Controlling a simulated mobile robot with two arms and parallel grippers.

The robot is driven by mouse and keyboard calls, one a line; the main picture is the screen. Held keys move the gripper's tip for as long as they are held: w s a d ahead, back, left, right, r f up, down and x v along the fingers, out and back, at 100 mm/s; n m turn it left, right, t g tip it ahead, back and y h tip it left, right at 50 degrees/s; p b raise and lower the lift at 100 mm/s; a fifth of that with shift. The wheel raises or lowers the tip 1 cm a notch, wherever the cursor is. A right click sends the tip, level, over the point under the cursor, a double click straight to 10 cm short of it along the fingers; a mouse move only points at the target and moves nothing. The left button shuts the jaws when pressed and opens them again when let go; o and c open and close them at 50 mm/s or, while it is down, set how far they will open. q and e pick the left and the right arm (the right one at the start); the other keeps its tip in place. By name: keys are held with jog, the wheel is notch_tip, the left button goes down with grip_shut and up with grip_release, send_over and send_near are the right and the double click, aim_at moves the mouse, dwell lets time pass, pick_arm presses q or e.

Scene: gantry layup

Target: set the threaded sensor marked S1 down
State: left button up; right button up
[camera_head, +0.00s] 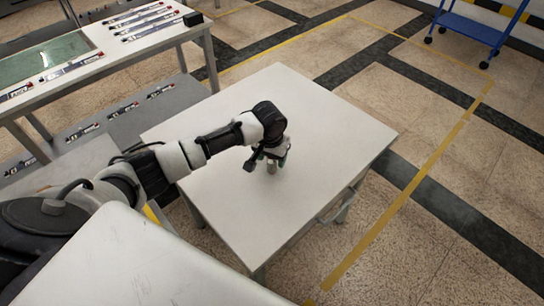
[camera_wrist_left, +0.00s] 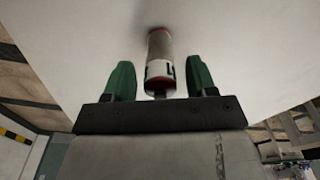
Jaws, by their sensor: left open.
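The threaded sensor (camera_wrist_left: 160,60) is a small cylinder with a grey body, red bands and a white label with dark marks; I cannot read the marking. In the left wrist view it stands between the two green fingers of my left gripper (camera_wrist_left: 160,82), with a gap on each side. Its far end meets the white tabletop (camera_wrist_left: 250,50). In the head view my left gripper (camera_head: 271,160) points down over the middle of the white table (camera_head: 330,120), and the sensor (camera_head: 271,168) shows partly below it. The gripper is open. My right gripper is not in view.
The rest of the white tabletop is bare. A workbench (camera_head: 120,52) with several labelled parts stands at the upper left, with a lower shelf (camera_head: 185,92) holding more. A blue cart (camera_head: 470,30) stands at the upper right. Yellow lines mark the floor.

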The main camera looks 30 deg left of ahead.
pick_arm(q)
notch_tip(320, 180, up, 12)
jog(key=s, duration=0.1)
jog(key=shift+s+p, duration=0.2)
jog(key=shift+p, duration=0.15)
jog(key=shift+f, duration=0.1)
